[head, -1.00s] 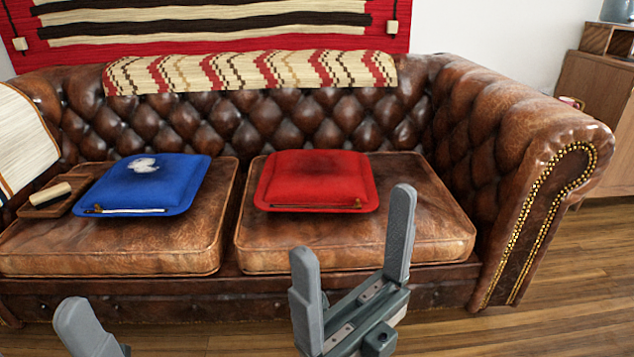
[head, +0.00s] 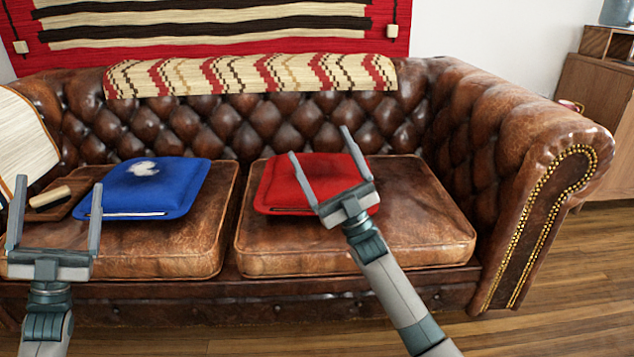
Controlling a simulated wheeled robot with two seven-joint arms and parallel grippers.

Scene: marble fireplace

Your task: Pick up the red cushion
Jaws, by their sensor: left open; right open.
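The red cushion (head: 280,188) lies flat on the right seat of the brown leather sofa (head: 408,220). My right gripper (head: 318,141) is open and empty, with its fingers spread across the red cushion in the picture and its palm over the cushion's lower right corner. I cannot tell whether it touches the cushion. My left gripper (head: 56,182) is open and empty, in front of the left seat, to the left of the blue cushion.
A blue cushion (head: 155,190) with a white patch lies on the left seat. Beside it is a wooden tray (head: 80,184) with a brush-like item (head: 50,196). The sofa's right arm (head: 540,190) rises at the right. Wood floor (head: 560,280) is clear there.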

